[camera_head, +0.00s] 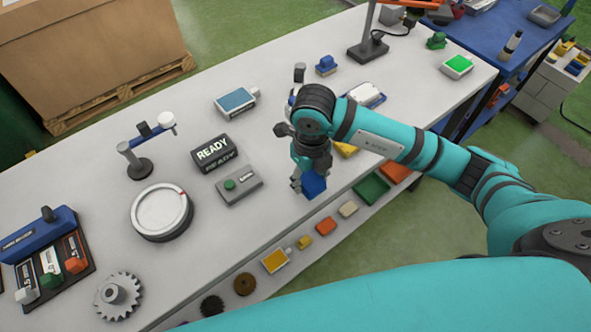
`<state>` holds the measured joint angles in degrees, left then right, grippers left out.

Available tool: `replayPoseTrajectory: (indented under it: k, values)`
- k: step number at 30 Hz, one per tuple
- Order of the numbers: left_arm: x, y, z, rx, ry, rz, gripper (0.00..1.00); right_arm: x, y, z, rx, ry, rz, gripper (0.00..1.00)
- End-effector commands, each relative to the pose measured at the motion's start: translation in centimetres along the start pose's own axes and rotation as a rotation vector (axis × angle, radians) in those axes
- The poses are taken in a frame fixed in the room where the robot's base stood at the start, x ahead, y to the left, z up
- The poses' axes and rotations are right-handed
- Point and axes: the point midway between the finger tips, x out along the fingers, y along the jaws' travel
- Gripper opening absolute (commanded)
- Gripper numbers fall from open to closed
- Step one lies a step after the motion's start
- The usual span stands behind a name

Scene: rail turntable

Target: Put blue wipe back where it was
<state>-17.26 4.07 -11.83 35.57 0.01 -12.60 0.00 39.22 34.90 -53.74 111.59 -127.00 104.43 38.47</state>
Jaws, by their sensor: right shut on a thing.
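The blue wipe (315,186) is a small dark blue block near the front edge of the grey table (95,185). My right gripper (308,180) points down and is shut on it. The gripper hides part of the wipe, and I cannot tell whether the wipe touches the table. My left gripper is not in view.
A READY sign (212,152), a grey button box (239,186) and a round white turntable (161,211) stand left of the gripper. A yellow item (346,149) lies partly hidden behind my arm. A lower shelf (305,262) holds small parts. The table's left centre has free room.

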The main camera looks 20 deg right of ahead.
Motion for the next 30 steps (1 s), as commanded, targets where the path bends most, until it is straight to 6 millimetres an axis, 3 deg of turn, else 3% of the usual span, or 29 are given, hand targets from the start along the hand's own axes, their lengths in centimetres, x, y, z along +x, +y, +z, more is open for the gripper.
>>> replayPoseTrajectory:
  k: [3,7,18,28,29,30]
  values:
    - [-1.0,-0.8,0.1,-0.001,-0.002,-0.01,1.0,-0.1,0.4,2.5,0.003,0.001,0.001,0.22]
    - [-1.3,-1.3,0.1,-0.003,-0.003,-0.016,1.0,0.2,0.5,3.8,0.001,0.0,0.0,0.22]
    - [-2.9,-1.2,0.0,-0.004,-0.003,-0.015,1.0,3.8,0.6,3.9,0.0,0.001,0.0,0.22]
    - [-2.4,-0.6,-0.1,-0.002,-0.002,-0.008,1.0,4.3,0.5,3.9,0.0,-0.001,-0.001,0.22]
    - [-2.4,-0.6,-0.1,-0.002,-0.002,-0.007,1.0,4.3,0.5,3.9,0.0,-0.001,-0.001,0.49]
    - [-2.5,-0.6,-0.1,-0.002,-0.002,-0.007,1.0,4.2,0.5,3.9,0.0,-0.001,-0.001,0.55]
